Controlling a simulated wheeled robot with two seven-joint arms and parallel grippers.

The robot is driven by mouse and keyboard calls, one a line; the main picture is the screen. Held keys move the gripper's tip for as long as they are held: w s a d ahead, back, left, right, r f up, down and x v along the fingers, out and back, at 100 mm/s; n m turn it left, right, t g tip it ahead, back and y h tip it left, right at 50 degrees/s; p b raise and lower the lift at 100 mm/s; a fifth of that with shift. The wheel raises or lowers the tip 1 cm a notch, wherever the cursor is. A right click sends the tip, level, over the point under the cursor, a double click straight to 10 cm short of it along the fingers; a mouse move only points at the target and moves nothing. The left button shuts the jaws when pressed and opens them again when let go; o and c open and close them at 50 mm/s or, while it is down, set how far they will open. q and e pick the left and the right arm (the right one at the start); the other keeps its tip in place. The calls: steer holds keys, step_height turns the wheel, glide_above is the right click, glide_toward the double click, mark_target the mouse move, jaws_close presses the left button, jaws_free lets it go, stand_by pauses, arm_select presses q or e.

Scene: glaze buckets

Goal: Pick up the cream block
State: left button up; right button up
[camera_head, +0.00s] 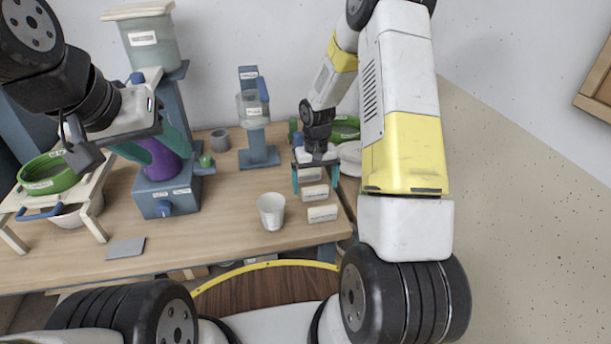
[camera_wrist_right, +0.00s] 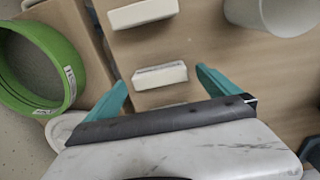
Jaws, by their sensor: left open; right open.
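Several cream blocks with labels lie in a row at the right end of the table. The farthest cream block (camera_head: 311,174) is partly covered by my right gripper (camera_head: 315,178). In the right wrist view, a cream block (camera_wrist_right: 160,75) lies between the teal fingertips of the open right gripper (camera_wrist_right: 161,83), with a gap on each side. The middle cream block (camera_head: 315,194) and nearest cream block (camera_head: 323,214) lie closer to me. Another cream block (camera_wrist_right: 142,13) shows at the wrist view's top. My left gripper (camera_head: 153,146) is open, in front of a purple piece (camera_head: 165,160).
A white cup (camera_head: 272,211) stands left of the blocks; it also shows in the wrist view (camera_wrist_right: 270,10). A green-rimmed sieve (camera_wrist_right: 65,70) is beside the right gripper. A blue stand (camera_head: 260,155) rises behind. A grey plate (camera_head: 126,248) lies near the front edge.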

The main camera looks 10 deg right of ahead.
mark_target(315, 193)
steer(key=shift+f, duration=1.3)
steer(key=c, duration=1.4)
steer(key=shift+r, duration=0.1)
